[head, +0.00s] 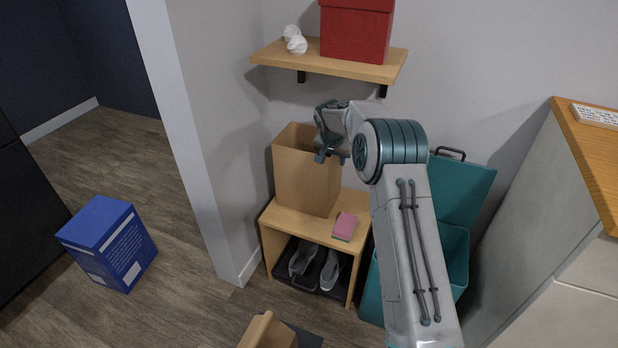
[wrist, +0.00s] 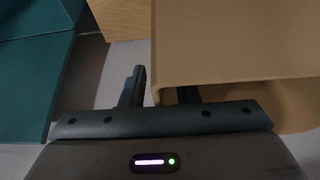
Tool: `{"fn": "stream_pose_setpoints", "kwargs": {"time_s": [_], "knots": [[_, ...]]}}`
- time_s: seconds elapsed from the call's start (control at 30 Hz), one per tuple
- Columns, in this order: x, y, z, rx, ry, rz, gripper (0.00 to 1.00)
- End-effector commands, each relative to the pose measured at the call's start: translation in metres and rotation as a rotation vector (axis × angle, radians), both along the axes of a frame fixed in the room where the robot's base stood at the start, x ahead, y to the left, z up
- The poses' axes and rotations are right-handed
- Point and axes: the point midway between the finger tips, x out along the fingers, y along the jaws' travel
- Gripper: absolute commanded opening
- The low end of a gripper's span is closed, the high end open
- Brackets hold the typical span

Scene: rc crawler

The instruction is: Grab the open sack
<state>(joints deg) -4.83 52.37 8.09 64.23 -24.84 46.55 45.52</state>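The open sack (head: 305,185) is a tall tan paper bag standing upright on a small wooden bench, its open top facing up. My gripper (head: 322,147) is at the sack's right upper rim in the head view. In the wrist view the sack (wrist: 235,45) fills the right side. My gripper (wrist: 162,92) is open there, with one finger outside the sack's wall and the other partly hidden behind its edge. A gap shows between the fingers, and the wall's edge lies between them.
A wall shelf (head: 330,64) with a red box (head: 356,32) hangs above. A blue box (head: 108,245) stands on the floor at left.

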Motion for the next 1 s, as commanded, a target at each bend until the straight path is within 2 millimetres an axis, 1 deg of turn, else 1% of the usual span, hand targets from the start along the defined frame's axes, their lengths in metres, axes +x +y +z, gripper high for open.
{"fn": "stream_pose_setpoints", "kwargs": {"time_s": [0.07,0.1,0.17,0.2,0.53,0.63,0.77,0.83,0.93,0.97,1.0], "knots": [[0.000,0.000,0.001,0.000,0.000,0.000,0.28],[0.000,0.000,0.001,0.000,0.000,0.000,0.23],[0.000,0.000,0.001,0.000,0.000,0.000,0.06],[0.000,0.000,0.001,0.000,0.000,0.000,0.00],[0.000,0.000,0.002,0.000,0.000,0.000,0.00],[0.000,0.000,0.005,0.000,-0.001,0.000,0.00],[0.000,0.000,0.015,-0.001,-0.002,0.000,0.00],[0.000,0.000,0.025,0.000,-0.003,0.000,0.00],[0.000,0.001,0.045,0.001,-0.004,0.000,0.00],[-0.005,0.004,0.039,0.001,0.001,0.002,0.00],[-0.011,0.006,0.038,-0.001,0.001,0.004,0.00]]}}
